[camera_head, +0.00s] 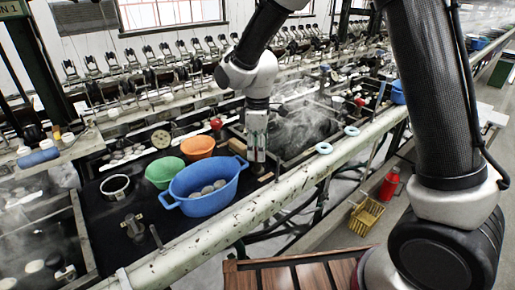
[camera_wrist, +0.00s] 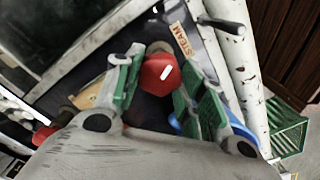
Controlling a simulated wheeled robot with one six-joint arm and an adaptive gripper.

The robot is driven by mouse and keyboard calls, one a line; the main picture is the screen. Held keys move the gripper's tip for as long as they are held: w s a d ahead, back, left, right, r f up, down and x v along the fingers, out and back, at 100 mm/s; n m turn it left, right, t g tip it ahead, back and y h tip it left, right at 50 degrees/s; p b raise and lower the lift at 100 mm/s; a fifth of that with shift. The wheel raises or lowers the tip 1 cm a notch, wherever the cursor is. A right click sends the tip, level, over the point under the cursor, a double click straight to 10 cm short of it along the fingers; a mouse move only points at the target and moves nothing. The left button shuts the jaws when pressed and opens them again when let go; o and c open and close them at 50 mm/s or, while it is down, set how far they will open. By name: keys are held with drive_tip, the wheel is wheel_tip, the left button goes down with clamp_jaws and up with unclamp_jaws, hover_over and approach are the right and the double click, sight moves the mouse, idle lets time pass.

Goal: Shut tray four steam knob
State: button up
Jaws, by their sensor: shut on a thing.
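In the wrist view a red knob (camera_wrist: 160,74) with a white mark on its face sits between the two green-padded fingers of my gripper. A tan label reading STEAM (camera_wrist: 182,39) lies just beyond it. In the head view my gripper (camera_head: 257,157) points down at the front edge of the basin bench, right of the blue tub. It is shut on the red knob, which its fingers hide in the head view. The mark's direction relative to any stop cannot be told.
A blue tub (camera_head: 203,203) stands close left of my gripper, with green (camera_head: 165,172) and orange (camera_head: 197,147) bowls behind. A steaming basin (camera_head: 300,128) lies to the right. A thick pale pipe (camera_head: 275,196) runs along the front. Another red knob (camera_head: 216,123) is farther back.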

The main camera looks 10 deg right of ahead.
drive_tip(key=shift+m, duration=2.5)
drive_tip(key=o, duration=1)
wheel_tip(320, 180, up, 12)
